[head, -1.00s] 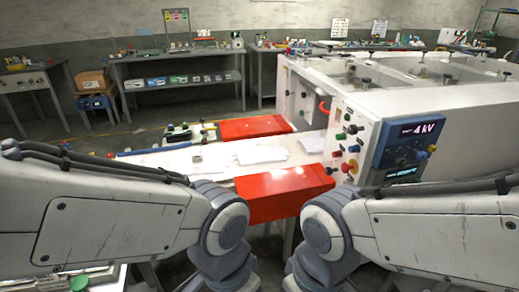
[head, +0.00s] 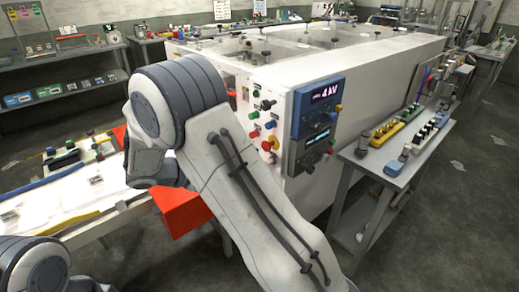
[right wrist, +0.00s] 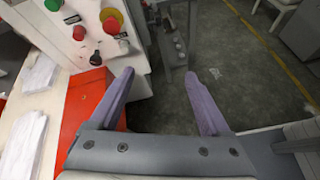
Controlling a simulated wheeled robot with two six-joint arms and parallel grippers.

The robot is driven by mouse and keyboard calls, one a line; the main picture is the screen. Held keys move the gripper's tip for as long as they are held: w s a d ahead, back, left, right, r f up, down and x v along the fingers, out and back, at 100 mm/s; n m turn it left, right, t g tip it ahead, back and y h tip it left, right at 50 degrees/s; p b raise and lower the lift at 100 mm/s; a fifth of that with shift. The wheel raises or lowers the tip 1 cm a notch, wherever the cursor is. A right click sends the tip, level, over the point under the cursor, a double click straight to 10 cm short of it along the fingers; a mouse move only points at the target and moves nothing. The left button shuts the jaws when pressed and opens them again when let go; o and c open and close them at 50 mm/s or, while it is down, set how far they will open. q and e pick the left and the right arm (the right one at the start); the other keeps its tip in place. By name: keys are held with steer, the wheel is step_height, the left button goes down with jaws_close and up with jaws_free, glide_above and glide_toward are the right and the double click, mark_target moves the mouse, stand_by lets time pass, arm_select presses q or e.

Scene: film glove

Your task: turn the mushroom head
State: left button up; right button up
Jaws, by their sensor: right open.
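A red mushroom head on a yellow base (head: 270,143) sits low on the white control panel in the head view. In the right wrist view a large red mushroom head (right wrist: 112,24) shows at the upper left, with yellow behind it. My right gripper (right wrist: 160,75) is open and empty, with two purple fingers apart. It is to the right of the panel's buttons in that view, touching nothing I can see. In the head view my right arm crosses in front of the machine and its gripper is hidden. My left gripper is not in view.
The panel (head: 257,85) also carries green, red and black buttons beside a blue 4 kV display unit (head: 318,105). A red box (head: 185,212) lies below it. A grey side table (head: 395,165) stands right, with open floor beyond.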

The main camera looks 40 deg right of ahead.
mark_target(264, 147)
steer(key=w+d+f+n+t+h+b, duration=0.1)
steer(key=w+d+f+n+h, duration=0.4)
steer(key=w+d, duration=0.5)
steer(key=shift+m+t+h, duration=0.3)
steer(key=shift+t+h, duration=0.1)
steer(key=d+p, duration=0.1)
steer(key=d, duration=1)
steer(key=shift+w+r+p, duration=0.1)
steer(key=shift+r+p, duration=0.05)
steer(key=shift+p, duration=0.2)
